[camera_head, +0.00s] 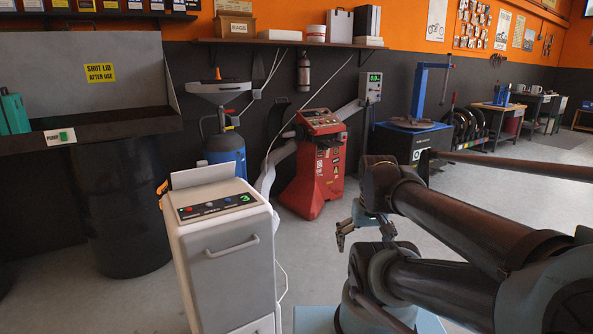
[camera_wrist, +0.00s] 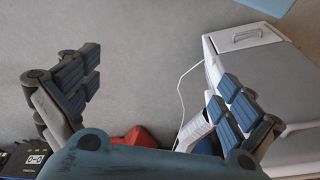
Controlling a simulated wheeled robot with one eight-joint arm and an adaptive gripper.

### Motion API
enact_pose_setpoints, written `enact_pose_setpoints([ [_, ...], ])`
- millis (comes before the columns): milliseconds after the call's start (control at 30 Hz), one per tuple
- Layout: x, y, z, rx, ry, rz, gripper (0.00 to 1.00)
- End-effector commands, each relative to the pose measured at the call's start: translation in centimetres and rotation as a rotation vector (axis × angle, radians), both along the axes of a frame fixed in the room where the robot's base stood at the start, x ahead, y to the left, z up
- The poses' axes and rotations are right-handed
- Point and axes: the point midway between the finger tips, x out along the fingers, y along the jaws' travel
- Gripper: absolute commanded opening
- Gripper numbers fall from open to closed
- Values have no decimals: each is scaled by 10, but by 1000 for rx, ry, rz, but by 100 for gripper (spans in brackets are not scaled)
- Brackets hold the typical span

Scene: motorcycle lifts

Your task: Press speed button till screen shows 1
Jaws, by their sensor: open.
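A white cabinet machine (camera_head: 220,250) stands at the left centre in the head view. Its dark top panel (camera_head: 215,207) has small buttons, a red one near the left end. The screen (camera_head: 243,199) at the panel's right end shows a green 3. The button labels are too small to read, so I cannot tell which is the speed button. My gripper (camera_head: 345,236) is to the right of the cabinet, apart from it. In the wrist view my gripper (camera_wrist: 160,90) is open and empty, its fingers wide apart. The cabinet (camera_wrist: 270,65) shows there beyond the right finger.
A red machine (camera_head: 318,165) stands behind, between cabinet and arm. A blue cylinder (camera_head: 225,153) and a black drum (camera_head: 125,215) stand behind and left of the cabinet. A white cable (camera_wrist: 182,92) lies on the floor. Grey floor (camera_head: 310,250) is open between cabinet and gripper.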

Motion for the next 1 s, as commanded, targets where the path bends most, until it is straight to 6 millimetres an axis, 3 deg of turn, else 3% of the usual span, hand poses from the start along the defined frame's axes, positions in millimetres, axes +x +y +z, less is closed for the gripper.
enact_pose_setpoints([
  [233, 0, 0, 0, 0, -1, -1, 98],
  [667, 9, 0, -5, 0, 12, -1, 0],
  [1000, 8, 0, -5, 0, 11, -1, 0],
])
